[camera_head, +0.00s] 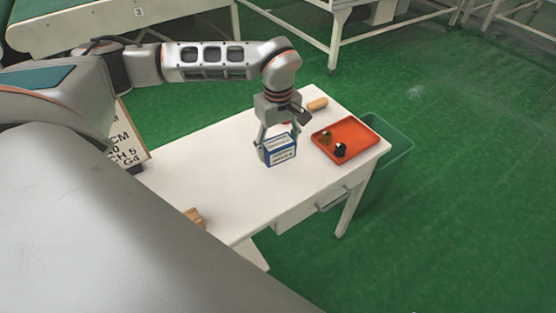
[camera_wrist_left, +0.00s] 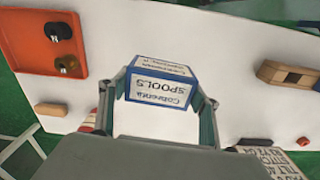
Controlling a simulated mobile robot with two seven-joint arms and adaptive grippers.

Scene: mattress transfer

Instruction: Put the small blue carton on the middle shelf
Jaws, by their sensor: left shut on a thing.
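The small blue carton (camera_head: 282,153) has white label panels and blue edges. My left gripper (camera_head: 279,146) comes down from above and is shut on it, one finger on each side. In the left wrist view the carton (camera_wrist_left: 160,88), with "SPOOLS" on its label, sits between the two fingers of the left gripper (camera_wrist_left: 163,100). It is over the white table (camera_head: 225,165); I cannot tell whether its bottom touches the top. No middle shelf is recognisable in these views. My right gripper is not in view.
An orange tray (camera_head: 345,126) with two small spools lies right of the carton. A wooden piece (camera_head: 317,104) lies behind, another (camera_head: 194,216) at the near edge. A green bin (camera_head: 391,150) stands right of the table. A lettered board (camera_head: 127,138) stands at left.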

